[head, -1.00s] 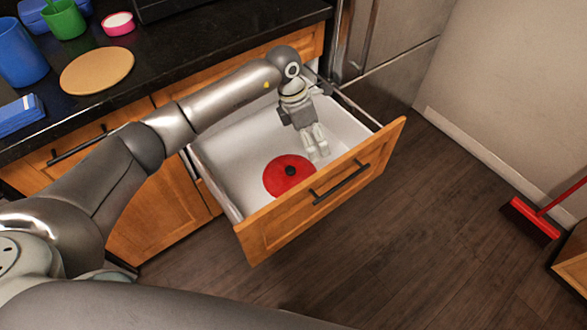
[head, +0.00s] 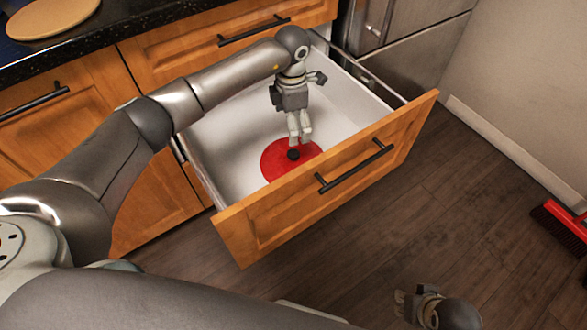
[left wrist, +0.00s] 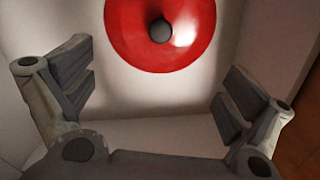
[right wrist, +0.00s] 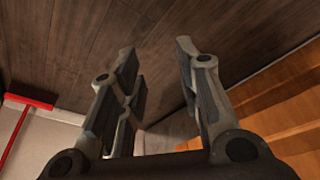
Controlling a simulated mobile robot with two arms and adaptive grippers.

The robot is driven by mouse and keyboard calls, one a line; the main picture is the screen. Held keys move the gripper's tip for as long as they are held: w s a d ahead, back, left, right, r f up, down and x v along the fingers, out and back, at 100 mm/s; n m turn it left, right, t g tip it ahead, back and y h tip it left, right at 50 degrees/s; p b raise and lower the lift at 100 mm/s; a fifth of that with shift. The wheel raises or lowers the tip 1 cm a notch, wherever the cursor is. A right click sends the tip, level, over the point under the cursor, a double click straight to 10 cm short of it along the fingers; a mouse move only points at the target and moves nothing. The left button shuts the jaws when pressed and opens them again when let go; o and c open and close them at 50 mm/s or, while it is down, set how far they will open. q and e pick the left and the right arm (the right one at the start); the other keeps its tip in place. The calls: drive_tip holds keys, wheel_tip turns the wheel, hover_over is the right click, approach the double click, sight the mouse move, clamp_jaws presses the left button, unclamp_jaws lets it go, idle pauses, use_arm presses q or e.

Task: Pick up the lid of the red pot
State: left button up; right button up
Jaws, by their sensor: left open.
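The red lid (head: 278,167) with a dark round knob lies in the open white drawer (head: 225,140), near its front panel. My left gripper (head: 301,141) is over the drawer, pointing down, just behind the knob in the head view. In the left wrist view the lid (left wrist: 135,45) and its knob are at the top centre, ahead of the open, empty fingers (left wrist: 155,95). I see no contact with the lid. My right gripper (head: 403,305) is low over the floor at the bottom; in the right wrist view its fingers (right wrist: 157,60) are apart and empty. No pot shows.
The drawer's wooden front (head: 330,180) with a black handle and its side walls enclose the lid. The dark counter (head: 110,28) with a tan round board (head: 55,14) is at the upper left. A red broom (head: 562,225) stands at the right. Wood floor is clear between.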

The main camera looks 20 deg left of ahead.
sight(293, 154)
use_arm(q)
wheel_tip(293, 154, down, 3)
drive_tip(key=shift+f+b, duration=0.1)
drive_tip(key=shift+b, duration=0.85)
wheel_tip(293, 154, down, 5)
drive_tip(key=shift+b, duration=0.5)
wheel_tip(293, 154, down, 5)
drive_tip(key=shift+w+d+r+b, duration=0.1)
drive_tip(key=shift+d+b, duration=0.05)
drive_tip(key=shift+b, duration=0.65)
drive_tip(key=shift+f, duration=0.35)
use_arm(e)
drive_tip(key=w+a+r+t+y, duration=0.1)
drive_tip(key=w+a+r+t, duration=0.2)
drive_tip(key=w+r+t, duration=0.4)
drive_tip(key=w+r, duration=0.2)
drive_tip(key=w, duration=0.1)
drive_tip(key=shift+w+a+r+y, duration=0.3)
drive_tip(key=shift+a+y, duration=0.05)
drive_tip(key=shift+y, duration=0.05)
use_arm(q)
drive_tip(key=shift+c, duration=0.3)
drive_tip(key=c, duration=1.7)
clamp_jaws()
